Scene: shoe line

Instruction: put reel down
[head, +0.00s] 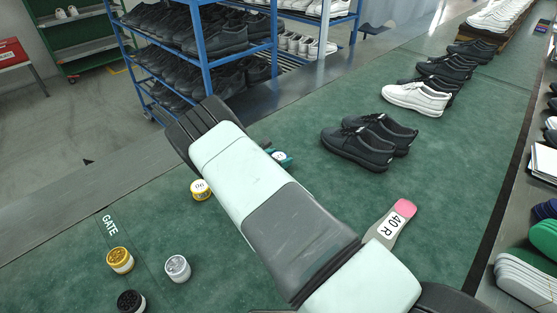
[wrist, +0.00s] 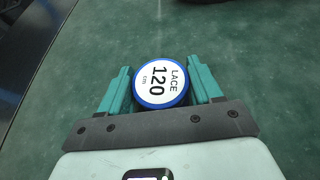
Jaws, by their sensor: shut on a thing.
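A lace reel (wrist: 161,81) with a blue rim and a white top marked "LACE 120 cm" sits between the teal fingers of my gripper (wrist: 160,84) in the wrist view. The gripper is shut on it, one finger on each side. In the head view my arm hides most of the gripper (head: 282,160); only a bit of teal and the reel's white top (head: 280,157) show past the arm's edge. The reel's top faces up. I cannot tell whether its underside touches the green surface (head: 300,120).
A yellow reel (head: 200,190), a gold reel (head: 120,260), a silver reel (head: 178,268) and a black reel (head: 131,302) stand near the "GATE" marking (head: 110,225). Black shoes (head: 370,143), a white shoe (head: 417,97) and a "40 R" tag (head: 390,224) lie to the right.

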